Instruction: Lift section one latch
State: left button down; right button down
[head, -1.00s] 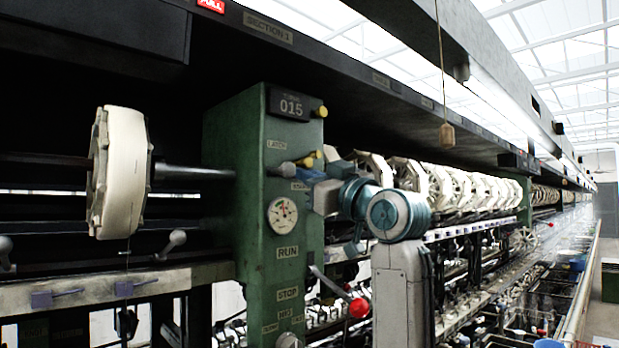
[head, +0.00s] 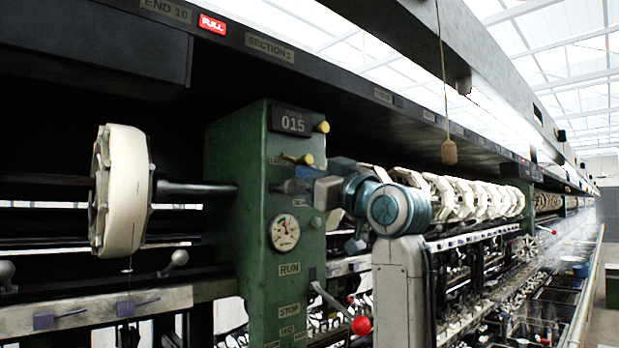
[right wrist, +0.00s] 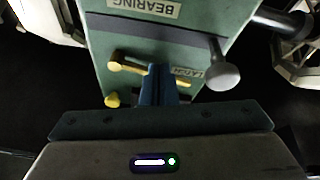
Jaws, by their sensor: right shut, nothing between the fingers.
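The green section head (head: 245,165) carries the number 015. On its face is a small LATCH label (right wrist: 216,71), beside a grey round-ended knob (right wrist: 222,74). A yellow lever (head: 297,158) sticks out at the upper face; it also shows in the right wrist view (right wrist: 125,63). My right gripper (head: 300,185) is at this face, just below the lever in the head view. My left gripper is out of view.
A yellow knob (head: 322,127) sits at the head's upper corner. A red-ended handle (head: 361,325) sticks out lower down. A white reel (head: 122,190) stands at left and a row of reels (head: 470,197) runs behind my arm. A wooden pull (head: 449,152) hangs on a cord.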

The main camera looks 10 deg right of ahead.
jog(key=shift+r, duration=0.25)
jog(key=shift+w+d+r+p, duration=0.15)
jog(key=shift+d+r+p, duration=0.1)
jog(key=shift+r+p, duration=0.4)
jog(key=a+f+b+v, duration=0.1)
jog(key=b+v, duration=0.9)
jog(key=v, duration=0.6)
jog(key=shift+s+d+f, duration=0.2)
jog(key=shift+s+f, duration=0.05)
jog(key=shift+f, duration=0.05)
dwell(0.5)
